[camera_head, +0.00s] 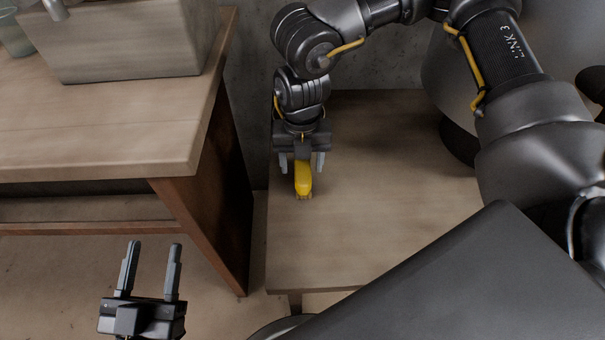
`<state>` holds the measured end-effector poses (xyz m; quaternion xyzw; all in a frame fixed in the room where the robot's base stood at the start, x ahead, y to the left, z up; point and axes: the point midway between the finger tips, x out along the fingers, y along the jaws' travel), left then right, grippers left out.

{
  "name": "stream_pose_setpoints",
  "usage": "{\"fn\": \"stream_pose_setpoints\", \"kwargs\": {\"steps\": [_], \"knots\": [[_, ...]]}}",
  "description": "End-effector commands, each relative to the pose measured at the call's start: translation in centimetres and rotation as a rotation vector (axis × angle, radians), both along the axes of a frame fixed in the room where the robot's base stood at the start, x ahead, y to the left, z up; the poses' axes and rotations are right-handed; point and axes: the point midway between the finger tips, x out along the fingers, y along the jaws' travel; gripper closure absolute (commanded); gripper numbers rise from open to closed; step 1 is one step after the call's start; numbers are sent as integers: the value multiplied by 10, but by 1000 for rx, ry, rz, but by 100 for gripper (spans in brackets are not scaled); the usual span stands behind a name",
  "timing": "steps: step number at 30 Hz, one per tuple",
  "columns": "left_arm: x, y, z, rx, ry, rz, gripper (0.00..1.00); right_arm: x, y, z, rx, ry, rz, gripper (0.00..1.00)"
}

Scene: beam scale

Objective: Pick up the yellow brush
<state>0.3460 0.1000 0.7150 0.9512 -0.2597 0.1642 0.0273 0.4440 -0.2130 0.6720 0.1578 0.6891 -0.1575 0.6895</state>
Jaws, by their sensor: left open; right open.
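The yellow brush (303,179) is at the left part of the low wooden table (380,215). My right gripper (301,165) is over it from the far side, pointing down. Its two fingers are apart, one on each side of the brush, and the far end of the brush is hidden by the gripper. I cannot tell if the fingers touch it. My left gripper (151,262) is at the lower left, open and empty, above the floor and well away from the brush.
A taller wooden workbench (110,125) stands at the left, with a grey block-shaped basin (130,40) and a glass jar (14,38) on it. A grey wall is behind. The low table is clear in front of and right of the brush.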

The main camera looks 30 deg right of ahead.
Motion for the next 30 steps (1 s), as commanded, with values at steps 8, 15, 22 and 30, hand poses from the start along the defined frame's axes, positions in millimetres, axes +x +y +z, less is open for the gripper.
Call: {"fn": "stream_pose_setpoints", "kwargs": {"steps": [8,15,22,30], "knots": [[1,10,13,-69,-115,25,49,-2,-2,-30,-1,0,-1,42],[1,10,14,-71,-117,25,49,-1,-2,-30,0,0,-1,46],[1,10,14,-70,-116,26,49,-1,-2,-30,-1,0,-1,76],[1,10,14,-70,-116,26,49,-1,-2,-29,0,0,-1,94]]}}
